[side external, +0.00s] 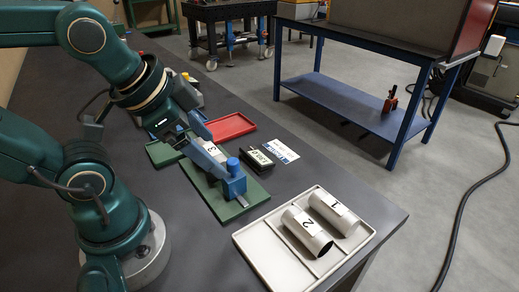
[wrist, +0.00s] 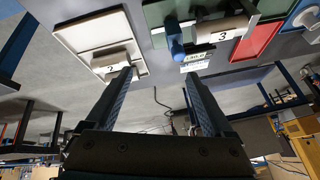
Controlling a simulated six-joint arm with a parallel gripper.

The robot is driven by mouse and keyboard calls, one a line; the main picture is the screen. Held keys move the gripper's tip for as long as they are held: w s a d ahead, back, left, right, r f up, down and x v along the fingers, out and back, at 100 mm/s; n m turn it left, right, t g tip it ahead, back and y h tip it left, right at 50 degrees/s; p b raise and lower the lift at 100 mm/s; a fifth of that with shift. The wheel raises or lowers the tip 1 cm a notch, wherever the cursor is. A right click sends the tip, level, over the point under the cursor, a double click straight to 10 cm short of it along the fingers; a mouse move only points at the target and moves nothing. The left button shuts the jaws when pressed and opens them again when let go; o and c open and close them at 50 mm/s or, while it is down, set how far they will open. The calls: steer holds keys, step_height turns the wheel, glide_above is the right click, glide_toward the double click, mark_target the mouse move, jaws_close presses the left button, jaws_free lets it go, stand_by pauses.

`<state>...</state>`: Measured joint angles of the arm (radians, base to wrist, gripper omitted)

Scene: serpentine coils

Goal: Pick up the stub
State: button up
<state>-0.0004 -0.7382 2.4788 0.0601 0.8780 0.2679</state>
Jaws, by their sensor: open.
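Several white cylinders could be the stub; I cannot tell which is meant. One marked 3 (side external: 213,152) lies at a blue clamp (side external: 233,180) on a green plate (side external: 250,197). In the wrist view cylinder 3 (wrist: 224,32) is at the top right. Cylinders 2 (side external: 306,230) and 1 (side external: 334,212) lie side by side in a pale tray (side external: 268,262). My gripper (wrist: 158,77) is open, with nothing between its fingers in the wrist view. In the side view it is near cylinder 3's far-left end, its fingertips hard to make out.
A black box with a display (side external: 257,160) and a white card (side external: 279,151) lie beside the green plate. A red tray (side external: 231,127) and a green tray (side external: 162,153) are farther back. The table is bare along its front. A blue bench (side external: 350,105) stands beyond.

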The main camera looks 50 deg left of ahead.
steer(key=w+a+f+m+g+y, duration=0.25)
steer(key=w+a+m, duration=0.35)
steer(key=m, duration=0.5)
steer(key=m+g+y, duration=0.2)
steer(key=m, duration=0.1)
glide_above(212, 153)
steer(key=d, duration=0.2)
steer(key=shift+t+h, duration=0.25)
step_height(212, 153, down, 4)
steer(key=shift+a+f, duration=0.15)
steer(key=shift+f, duration=0.05)
steer(key=shift+s+a+f, duration=0.2)
steer(key=shift+f, duration=0.35)
steer(key=shift+x, duration=2.25)
steer(key=shift+f, duration=0.25)
steer(key=shift+s, duration=0.1)
jaws_close()
